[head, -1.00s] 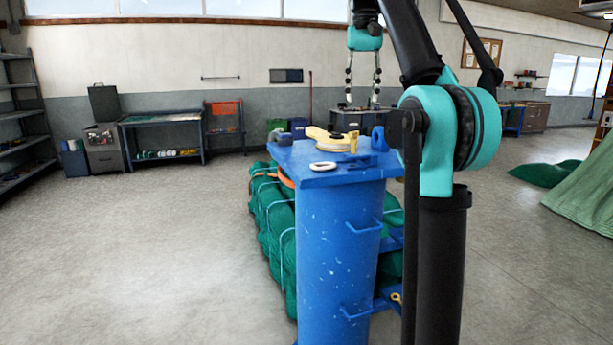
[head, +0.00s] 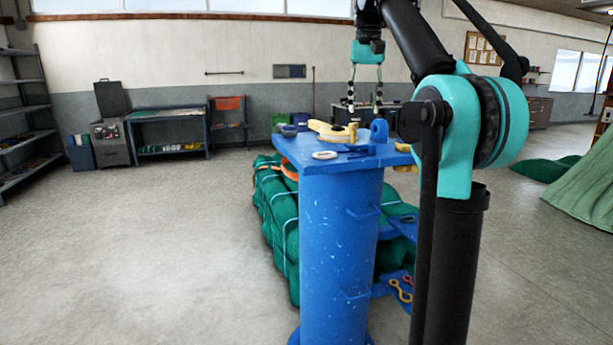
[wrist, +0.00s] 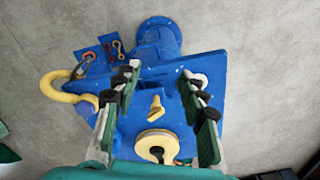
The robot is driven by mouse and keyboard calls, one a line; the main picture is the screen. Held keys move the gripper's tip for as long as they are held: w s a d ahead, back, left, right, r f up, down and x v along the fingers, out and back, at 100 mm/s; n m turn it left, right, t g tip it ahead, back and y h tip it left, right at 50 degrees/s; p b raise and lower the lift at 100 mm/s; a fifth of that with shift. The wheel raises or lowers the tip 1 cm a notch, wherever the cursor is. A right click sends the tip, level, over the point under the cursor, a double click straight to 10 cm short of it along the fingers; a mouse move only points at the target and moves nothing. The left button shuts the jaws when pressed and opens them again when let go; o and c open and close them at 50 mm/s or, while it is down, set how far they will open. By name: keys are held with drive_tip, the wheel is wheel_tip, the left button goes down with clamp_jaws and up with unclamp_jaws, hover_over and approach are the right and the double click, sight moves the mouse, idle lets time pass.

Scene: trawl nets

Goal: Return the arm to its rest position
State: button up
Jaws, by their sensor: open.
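My gripper (head: 366,98) hangs fingers-down above the far part of the blue stand's top plate (head: 284,148) in the head view. Its two fingers are apart with nothing between them. In the wrist view my gripper (wrist: 162,92) frames the blue plate from above, with fingers at left and right. A yellow part (head: 332,131), a pale ring (head: 325,155) and a blue shackle (head: 379,130) are on the plate. The wrist view shows a round cream disc (wrist: 155,143), a small yellow piece (wrist: 156,106) and a large yellow shackle (wrist: 58,86) at the left.
Green net bundles (head: 283,237) lie behind the blue column (head: 338,250). Side shelves on the column hold yellow links (head: 400,290). A workbench (head: 165,128) and shelving (head: 28,140) stand far left. Green netting (head: 590,185) is at the right. Floor at left is clear.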

wheel_tip(320, 180, down, 25)
drive_tip(key=s+d+t, duration=0.2)
drive_tip(key=s+d+f+t, duration=0.1)
drive_tip(key=s+f, duration=1)
drive_tip(key=f, duration=0.3)
drive_tip(key=s+f+n, duration=0.1)
drive_tip(key=s+f, duration=0.9)
drive_tip(key=f, duration=0.3)
drive_tip(key=shift+s+d+f+t, duration=0.35)
drive_tip(key=shift+s+d+t, duration=0.05)
